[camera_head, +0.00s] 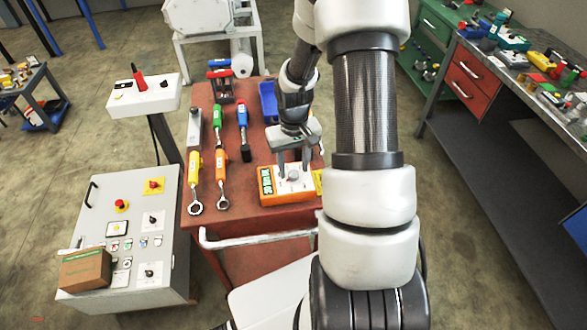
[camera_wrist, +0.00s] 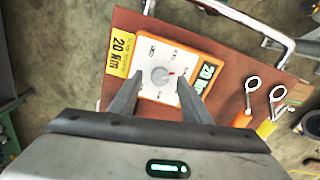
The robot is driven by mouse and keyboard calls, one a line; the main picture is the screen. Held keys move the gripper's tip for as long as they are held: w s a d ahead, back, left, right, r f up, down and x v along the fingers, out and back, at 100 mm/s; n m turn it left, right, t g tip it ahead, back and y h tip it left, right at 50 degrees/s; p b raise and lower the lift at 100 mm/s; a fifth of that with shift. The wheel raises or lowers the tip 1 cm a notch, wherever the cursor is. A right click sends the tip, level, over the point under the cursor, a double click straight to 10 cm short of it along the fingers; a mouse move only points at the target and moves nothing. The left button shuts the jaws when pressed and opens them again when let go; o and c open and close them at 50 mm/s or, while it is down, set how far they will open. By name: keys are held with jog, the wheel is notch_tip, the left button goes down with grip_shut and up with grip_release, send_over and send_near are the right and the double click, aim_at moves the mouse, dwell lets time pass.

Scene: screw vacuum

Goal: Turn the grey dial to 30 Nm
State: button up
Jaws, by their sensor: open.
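The grey dial (camera_head: 293,175) is a round knob on the white face of an orange box (camera_head: 288,198) on the red-brown table. A yellow label (camera_wrist: 121,50) beside the box reads 20 Nm. My gripper (camera_head: 294,167) is open, pointing down over the box. In the wrist view its fingers stand on either side of the dial; I cannot tell whether they touch it.
Wrenches with coloured handles (camera_head: 220,160) lie left of the box, and a blue bin (camera_head: 268,101) stands behind it. A white rail (camera_head: 260,236) runs along the table's front. A control cabinet (camera_head: 120,235) stands at left, a grey workbench (camera_head: 500,100) at right.

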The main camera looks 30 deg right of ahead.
jog(key=shift+f, duration=0.7)
jog(key=c, duration=1.1)
jog(key=shift+o, duration=0.2)
jog(key=shift+m+b, duration=0.35)
jog(key=shift+m, duration=0.05)
jog(key=m+b, duration=0.2)
jog(key=m, duration=0.1)
jog(key=shift+a+f+m, duration=0.1)
jog(key=shift+m, duration=0.3)
jog(key=m+b, duration=0.1)
jog(key=m, duration=0.4)
